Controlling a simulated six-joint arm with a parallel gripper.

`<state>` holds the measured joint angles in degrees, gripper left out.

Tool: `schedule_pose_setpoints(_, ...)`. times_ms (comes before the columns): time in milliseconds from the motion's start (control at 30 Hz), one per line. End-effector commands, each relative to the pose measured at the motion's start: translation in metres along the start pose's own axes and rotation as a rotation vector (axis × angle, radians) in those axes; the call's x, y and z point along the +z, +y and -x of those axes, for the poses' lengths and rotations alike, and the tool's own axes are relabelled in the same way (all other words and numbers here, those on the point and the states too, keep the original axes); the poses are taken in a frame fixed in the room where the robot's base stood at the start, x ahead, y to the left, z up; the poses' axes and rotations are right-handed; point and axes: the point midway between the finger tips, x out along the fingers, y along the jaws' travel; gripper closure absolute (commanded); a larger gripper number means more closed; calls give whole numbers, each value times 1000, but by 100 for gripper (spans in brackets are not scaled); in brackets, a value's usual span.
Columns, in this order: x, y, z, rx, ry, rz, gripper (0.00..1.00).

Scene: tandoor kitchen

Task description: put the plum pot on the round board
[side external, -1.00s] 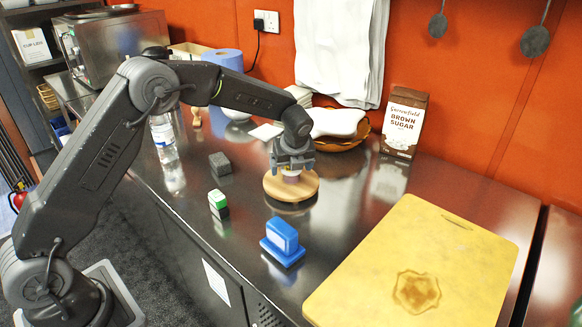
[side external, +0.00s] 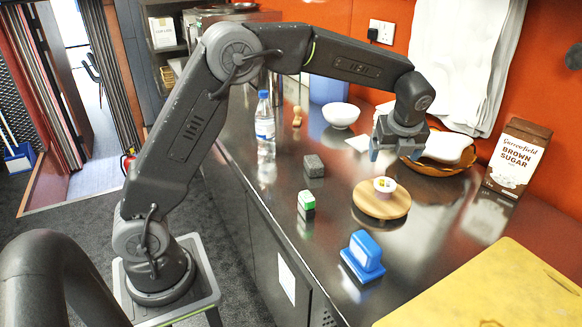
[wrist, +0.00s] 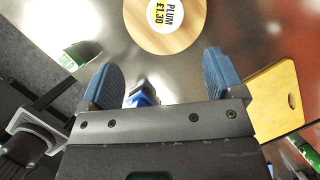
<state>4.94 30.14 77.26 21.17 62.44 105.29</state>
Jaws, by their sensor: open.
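The plum pot (side external: 384,185) is a small white tub with a yellow lid label. It stands upright on the round board (side external: 371,208), a light wooden disc on the steel counter. In the wrist view the pot's label (wrist: 166,14) reads "PLUM £1.30", and the board (wrist: 138,36) shows around it. My gripper (side external: 391,150) is above the board, open and empty, apart from the pot. Its two blue fingers (wrist: 161,62) are spread wide in the wrist view, with nothing between them touching them.
A green-and-white block (side external: 306,200), a dark grey block (side external: 313,165) and a water bottle (side external: 264,125) stand to the left. A basket (side external: 413,165) and a brown sugar carton (side external: 517,158) are behind. A yellow cutting board (side external: 500,285) lies front right.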

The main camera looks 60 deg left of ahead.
Motion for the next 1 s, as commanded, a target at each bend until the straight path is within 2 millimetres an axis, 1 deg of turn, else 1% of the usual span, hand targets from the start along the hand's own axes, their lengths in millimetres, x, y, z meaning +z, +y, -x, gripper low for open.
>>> schedule_pose_setpoints(33,1,10,15,-16,5,75,12)
schedule_pose_setpoints(67,0,17,24,-26,12,135,12)
schedule_pose_setpoints(100,-1,28,38,-41,22,226,12)
schedule_pose_setpoints(167,-5,48,58,-64,44,380,12)
schedule_pose_setpoints(200,-9,63,71,-76,61,489,12)
schedule_pose_setpoints(267,-16,85,87,-95,89,653,12)
schedule_pose_setpoints(300,-22,100,98,-106,110,763,12)
schedule_pose_setpoints(433,-44,149,122,-131,187,1117,12)
schedule_pose_setpoints(500,-58,176,131,-137,234,1308,12)
schedule_pose_setpoints(567,-72,197,135,-138,278,1468,12)
schedule_pose_setpoints(600,-80,211,136,-136,306,1570,12)
schedule_pose_setpoints(700,-101,238,135,-125,374,1793,12)
schedule_pose_setpoints(833,-120,262,131,-105,441,1996,12)
schedule_pose_setpoints(900,-126,268,128,-96,462,2061,12)
schedule_pose_setpoints(1000,-130,272,126,-87,478,2107,12)
